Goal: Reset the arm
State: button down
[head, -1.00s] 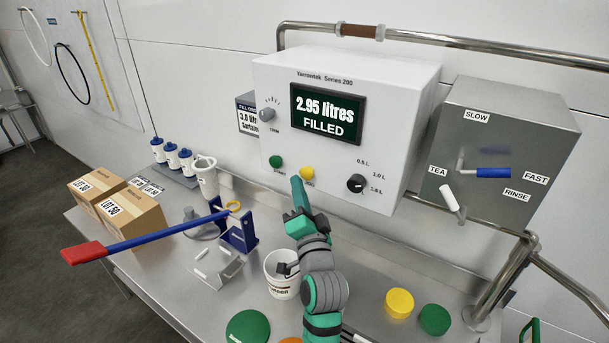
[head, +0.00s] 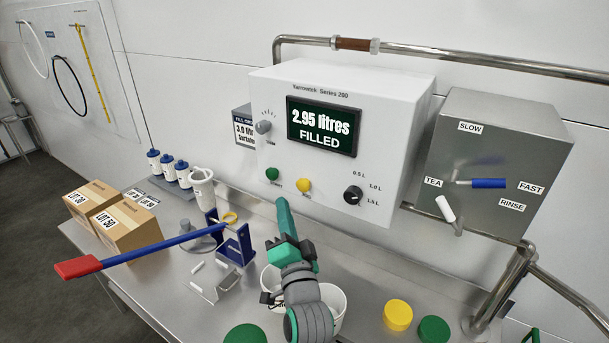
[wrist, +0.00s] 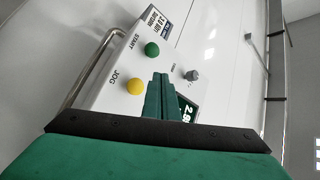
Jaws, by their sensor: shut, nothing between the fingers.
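My gripper (head: 283,208) is shut and empty, its green fingers pressed together and pointing up just below the white filler box (head: 390,110). The box's screen (head: 322,127) reads "2.95 litres FILLED". In the head view the fingertips are below the yellow button (head: 303,185) and the green button (head: 272,174); I cannot tell the exact gap. In the wrist view the shut fingers (wrist: 160,78) show in front of the box, with the yellow JOG button (wrist: 135,87) and the green START button (wrist: 152,49) to their left. My arm hides part of a white bucket (head: 335,305).
A blue lever with a red grip (head: 78,267) reaches out over the bench's left side, near two cartons (head: 128,225). A grey valve box (head: 500,150) with blue and white handles is at right. Yellow (head: 398,315) and green lids lie on the bench.

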jog(key=shift+f, duration=0.1)
jog(key=s+d+f+n+g+h, duration=0.1)
jog(key=s+f+n+g+h, duration=0.25)
jog(key=s+f, duration=1.85)
jog(key=s+f+n, duration=0.3)
jog(key=s, duration=0.8)
jog(key=s+f+n+g, duration=0.1)
jog(key=s+f+n, duration=0.2)
jog(key=s, duration=0.9)
jog(key=shift+s+a+f+y, duration=0.25)
jog(key=shift+s+a+y, duration=0.1)
jog(key=shift+a, duration=0.1)
jog(key=shift+w+n+g, duration=0.15)
jog(key=shift+n+g, duration=0.1)
